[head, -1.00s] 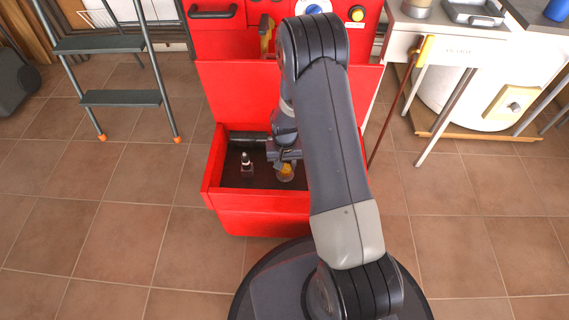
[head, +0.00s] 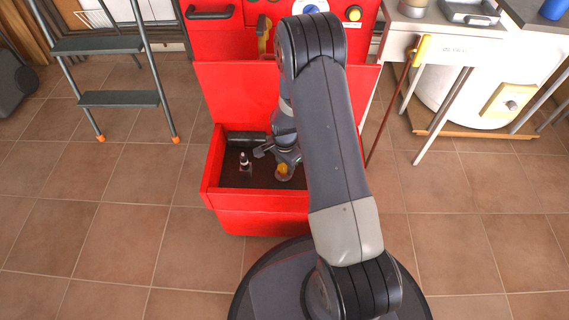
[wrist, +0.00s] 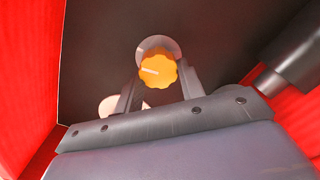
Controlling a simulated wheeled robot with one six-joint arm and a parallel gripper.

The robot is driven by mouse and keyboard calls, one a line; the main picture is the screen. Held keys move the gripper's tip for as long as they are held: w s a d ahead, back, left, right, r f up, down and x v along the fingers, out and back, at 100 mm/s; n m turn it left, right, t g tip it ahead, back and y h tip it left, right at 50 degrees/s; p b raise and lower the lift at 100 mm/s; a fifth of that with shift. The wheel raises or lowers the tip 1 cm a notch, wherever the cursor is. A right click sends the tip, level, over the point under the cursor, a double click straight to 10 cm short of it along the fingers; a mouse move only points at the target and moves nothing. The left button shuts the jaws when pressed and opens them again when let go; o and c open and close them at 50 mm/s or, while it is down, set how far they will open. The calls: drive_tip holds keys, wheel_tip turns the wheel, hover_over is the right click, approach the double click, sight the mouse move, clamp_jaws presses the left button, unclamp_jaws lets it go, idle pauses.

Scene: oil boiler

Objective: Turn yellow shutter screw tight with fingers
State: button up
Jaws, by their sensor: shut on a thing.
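The yellow shutter screw (wrist: 158,73) is a lobed knob with a pale mark on its face. It sits down inside the open red boiler compartment (head: 212,165). It also shows as a small yellow spot in the head view (head: 283,169). My gripper (wrist: 156,85) reaches down into the compartment, with one finger on each side of the screw, and is shut on it. In the head view my wrist covers part of the screw and fingers.
A small black-and-white fitting (head: 245,161) stands left of the screw on the dark compartment floor. A dark cylinder (wrist: 289,66) lies close on the right in the wrist view. Red walls surround my gripper. A stepladder (head: 120,98) stands at the left.

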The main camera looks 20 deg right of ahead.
sight(285, 167)
drive_tip(key=shift+m, duration=1)
drive_tip(key=o, duration=1)
wheel_tip(285, 167, up, 11)
drive_tip(key=p, duration=0.4)
drive_tip(key=shift+f, duration=0.15)
wheel_tip(285, 167, down, 11)
drive_tip(key=b, duration=0.4)
drive_tip(key=shift+r, duration=0.25)
